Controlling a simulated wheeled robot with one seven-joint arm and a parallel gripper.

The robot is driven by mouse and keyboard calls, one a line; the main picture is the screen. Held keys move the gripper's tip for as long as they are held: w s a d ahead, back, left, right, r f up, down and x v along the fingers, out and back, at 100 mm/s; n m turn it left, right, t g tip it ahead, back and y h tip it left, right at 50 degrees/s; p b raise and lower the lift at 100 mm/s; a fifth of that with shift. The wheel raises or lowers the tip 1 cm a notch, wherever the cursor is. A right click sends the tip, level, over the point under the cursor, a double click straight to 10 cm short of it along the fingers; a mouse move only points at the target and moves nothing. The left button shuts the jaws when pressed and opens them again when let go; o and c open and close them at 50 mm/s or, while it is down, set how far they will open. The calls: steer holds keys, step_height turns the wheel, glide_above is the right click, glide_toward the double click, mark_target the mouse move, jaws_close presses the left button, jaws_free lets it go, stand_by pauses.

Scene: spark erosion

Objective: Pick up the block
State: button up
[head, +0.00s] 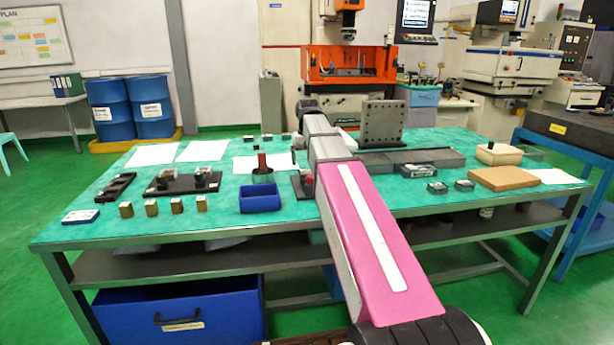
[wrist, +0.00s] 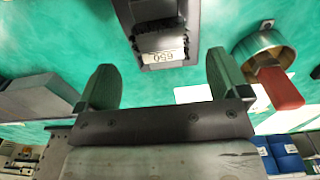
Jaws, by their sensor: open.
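In the wrist view, a dark block-like piece with a pale label reading "650" (wrist: 160,57) lies on the green table top, ahead of and between my fingers. My gripper (wrist: 161,75) is open, with one finger on each side and nothing held. I cannot tell whether the fingers are level with the piece or above it. In the head view my arm hides the gripper. Several small brass-coloured blocks (head: 151,208) stand in a row at the front left of the table. Small dark blocks (head: 437,188) sit on the right side. Which block is meant is unclear.
A round metal cup (wrist: 262,52) with a red-handled item (wrist: 279,88) stands right of my gripper in the wrist view. The head view shows a blue bin (head: 260,199), an upright perforated plate (head: 382,124) and a brown board (head: 503,178) on the table (head: 110,222).

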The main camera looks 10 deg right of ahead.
mark_target(307, 172)
steer(key=shift+w+f, duration=0.15)
steer(key=shift+f, duration=1.2)
steer(key=shift+w+f, duration=0.15)
steer(key=shift+f, duration=1.2)
steer(key=c, duration=1.3)
